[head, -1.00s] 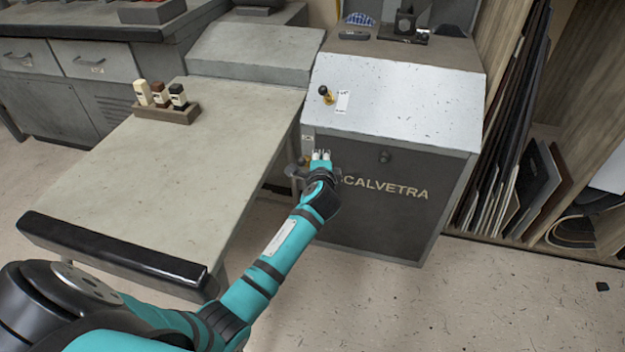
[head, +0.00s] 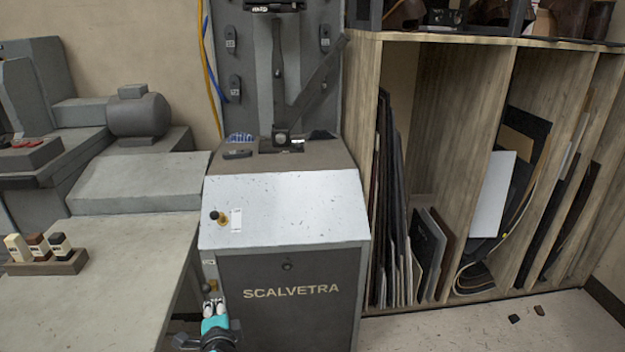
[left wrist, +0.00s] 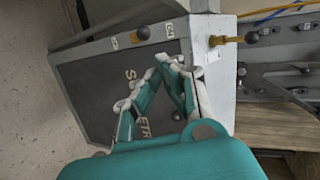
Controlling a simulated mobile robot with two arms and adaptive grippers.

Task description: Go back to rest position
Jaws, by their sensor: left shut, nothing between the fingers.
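My left gripper (head: 213,308) is at the bottom of the head view, in front of the lower left front of the sole stitcher (head: 290,290), a dark machine marked SCALVETRA. In the left wrist view my left gripper (left wrist: 168,62) has its fingertips together and holds nothing. The stitcher's dark front panel (left wrist: 100,90) lies beyond the fingers, turned on its side in that view. A lever with a dark knob (head: 214,215) stands on the machine's sloped light panel; it also shows in the left wrist view (left wrist: 228,40). My right gripper is not in view.
A grey bench (head: 110,285) with a wooden holder (head: 45,265) of small bottles is at the left. A wooden rack (head: 440,150) with upright sheets stands at the right. Small dark scraps (head: 514,319) lie on the open floor in front of it.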

